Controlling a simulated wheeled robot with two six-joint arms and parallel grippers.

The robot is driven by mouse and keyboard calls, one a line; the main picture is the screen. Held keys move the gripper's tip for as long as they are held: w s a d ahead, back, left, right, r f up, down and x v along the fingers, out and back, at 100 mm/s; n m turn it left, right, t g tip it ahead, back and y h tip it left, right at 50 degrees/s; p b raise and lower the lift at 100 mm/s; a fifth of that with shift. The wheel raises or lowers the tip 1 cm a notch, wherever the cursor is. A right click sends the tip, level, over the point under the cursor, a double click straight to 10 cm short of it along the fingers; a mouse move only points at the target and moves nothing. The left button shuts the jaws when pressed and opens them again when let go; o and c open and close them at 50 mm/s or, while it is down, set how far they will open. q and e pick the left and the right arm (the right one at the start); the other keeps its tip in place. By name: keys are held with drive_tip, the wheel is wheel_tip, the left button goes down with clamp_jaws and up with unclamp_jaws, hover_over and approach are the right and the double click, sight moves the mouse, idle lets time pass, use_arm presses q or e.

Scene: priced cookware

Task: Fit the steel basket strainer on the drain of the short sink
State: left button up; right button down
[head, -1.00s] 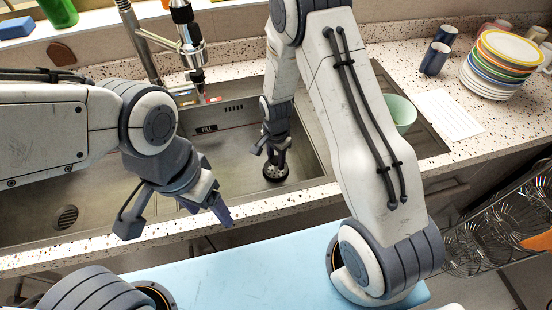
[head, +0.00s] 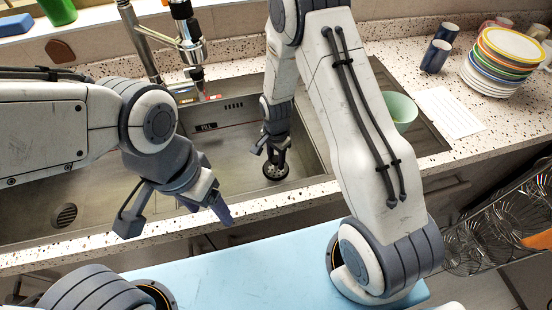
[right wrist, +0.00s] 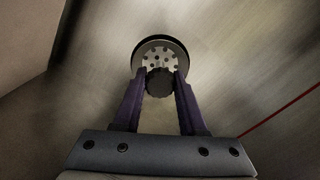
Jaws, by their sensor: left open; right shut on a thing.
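The steel basket strainer (right wrist: 158,55) is a round perforated disc with a dark knob (right wrist: 160,83). My right gripper (right wrist: 160,88) is shut on the knob. In the head view the strainer (head: 276,171) is at the dark round drain in the floor of the right-hand basin (head: 240,175), below my right gripper (head: 273,155). In the right wrist view a dark ring surrounds the disc at the top; I cannot tell whether the strainer is fully seated. My left gripper (head: 176,215) is open and empty over the counter's front edge.
The left basin has its own drain (head: 65,215). The faucet (head: 187,45) stands behind the basins. A green bowl (head: 402,108) is by the sink's right side, partly behind my right arm. Cups (head: 436,57), stacked plates (head: 494,65) and paper (head: 449,112) lie on the right counter.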

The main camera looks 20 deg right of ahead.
sight(276, 159)
drive_tip(key=shift+f, duration=0.2)
idle(0.6)
drive_tip(key=shift+f, duration=0.25)
drive_tip(key=shift+r, duration=0.1)
unclamp_jaws()
idle(0.5)
wheel_tip(276, 159, up, 10)
drive_tip(key=shift+r+b, duration=0.25)
drive_tip(key=shift+b, duration=0.25)
idle(0.3)
